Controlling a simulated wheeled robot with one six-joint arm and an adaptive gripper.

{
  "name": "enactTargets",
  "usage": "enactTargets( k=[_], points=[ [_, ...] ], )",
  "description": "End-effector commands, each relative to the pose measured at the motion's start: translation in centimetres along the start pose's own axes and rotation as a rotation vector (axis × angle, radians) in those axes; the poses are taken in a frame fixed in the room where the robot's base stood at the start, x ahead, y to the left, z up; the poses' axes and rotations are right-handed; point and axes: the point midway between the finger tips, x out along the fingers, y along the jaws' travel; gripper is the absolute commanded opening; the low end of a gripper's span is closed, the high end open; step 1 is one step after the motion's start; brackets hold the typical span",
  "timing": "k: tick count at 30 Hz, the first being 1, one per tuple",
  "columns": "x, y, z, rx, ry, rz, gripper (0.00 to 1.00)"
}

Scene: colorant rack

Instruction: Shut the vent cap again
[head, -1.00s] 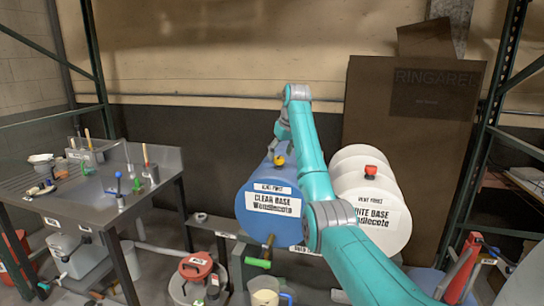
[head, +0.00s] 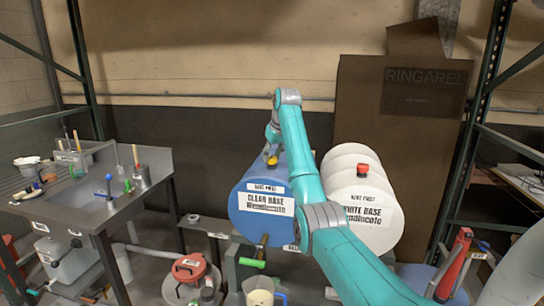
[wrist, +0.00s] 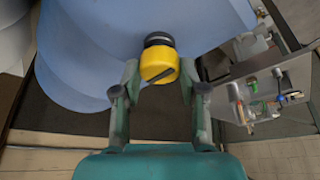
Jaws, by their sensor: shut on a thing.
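The yellow vent cap (head: 272,161) sits on top of the blue drum (head: 250,222), which is labelled CLEAR BASE. In the wrist view the yellow cap (wrist: 158,64) has a dark lever or slot across it and a black collar behind it against the drum (wrist: 90,45). My gripper (wrist: 159,76) has one finger on each side of the yellow cap and is shut on it. In the head view my gripper (head: 271,146) is small and comes down onto the cap from above. Whether the cap is fully seated cannot be told.
A white drum (head: 390,232) with a red cap (head: 362,169) lies to the right of the blue drum, close to my arm. A metal sink bench (head: 100,215) stands at left.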

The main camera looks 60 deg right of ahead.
Motion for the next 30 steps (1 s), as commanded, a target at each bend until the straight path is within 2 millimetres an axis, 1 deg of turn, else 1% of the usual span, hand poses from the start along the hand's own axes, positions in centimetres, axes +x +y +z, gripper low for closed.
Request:
enactTargets(
  k=[5,11,30],
  points=[
    [0.05,-0.1,0.0,0.054,0.0,0.023,0.07],
    [0.06,-0.19,-0.01,0.179,-0.001,0.075,0.07],
    [0.13,-0.47,-0.13,0.737,-0.003,0.306,0.07]
  ],
)
